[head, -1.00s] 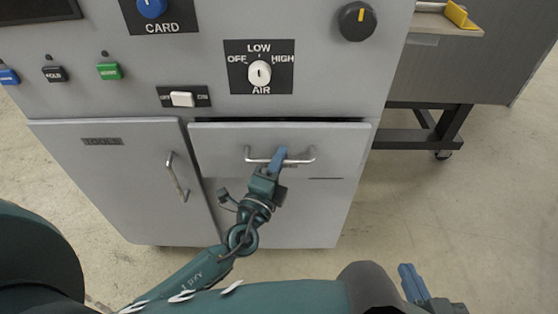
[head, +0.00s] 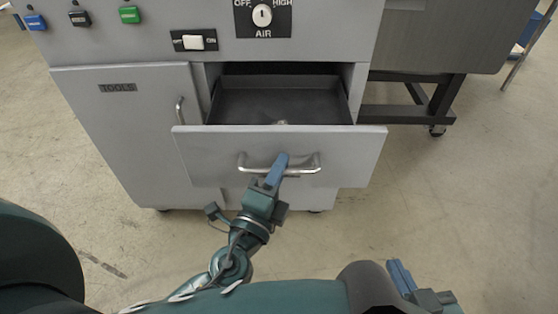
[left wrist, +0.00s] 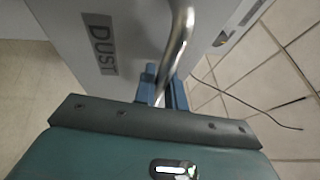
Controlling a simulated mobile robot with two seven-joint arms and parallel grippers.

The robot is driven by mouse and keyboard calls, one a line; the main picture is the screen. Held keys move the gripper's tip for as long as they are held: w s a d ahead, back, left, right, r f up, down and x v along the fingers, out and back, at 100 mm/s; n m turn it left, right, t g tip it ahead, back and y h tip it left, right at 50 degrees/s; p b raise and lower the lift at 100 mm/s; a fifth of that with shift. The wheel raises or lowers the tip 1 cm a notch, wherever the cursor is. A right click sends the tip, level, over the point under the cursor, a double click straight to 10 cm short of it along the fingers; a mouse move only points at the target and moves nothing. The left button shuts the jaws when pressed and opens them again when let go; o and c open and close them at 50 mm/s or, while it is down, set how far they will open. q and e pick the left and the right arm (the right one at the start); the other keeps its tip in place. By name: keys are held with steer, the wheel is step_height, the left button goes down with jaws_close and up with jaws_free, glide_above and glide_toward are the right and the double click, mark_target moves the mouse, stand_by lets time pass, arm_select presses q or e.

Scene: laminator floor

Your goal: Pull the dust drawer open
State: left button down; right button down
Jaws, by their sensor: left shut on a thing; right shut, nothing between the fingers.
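The dust drawer (head: 215,155) stands well out from the grey cabinet in the head view. Its dark inside shows, with a small pale thing near the front. A bent metal handle (head: 304,168) is on its front. My left gripper (head: 277,168) is shut on the handle. In the left wrist view the blue fingers (left wrist: 163,90) are on either side of the handle bar (left wrist: 181,38), beside the DUST label (left wrist: 99,44). My right gripper (head: 402,277) is shut and empty at the lower right of the head view, away from the drawer.
The TOOLS door (head: 125,130) is closed, left of the drawer. Switches and buttons, including an AIR knob (head: 262,15), are on the panel above. A dark wheeled stand (head: 410,115) is at the right. The floor (head: 470,200) at right is clear.

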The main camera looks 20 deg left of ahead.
arm_select(q)
steer(key=shift+s+d, duration=0.2)
steer(key=shift+s, duration=0.5)
steer(key=shift+s+d, duration=0.2)
steer(key=shift+s, duration=0.45)
arm_select(e)
steer(key=shift+s+a+f, duration=0.1)
steer(key=shift+s+f, duration=0.2)
steer(key=shift+s, duration=0.05)
arm_select(q)
steer(key=c, duration=1.5)
jaws_free()
steer(key=shift+o, duration=0.2)
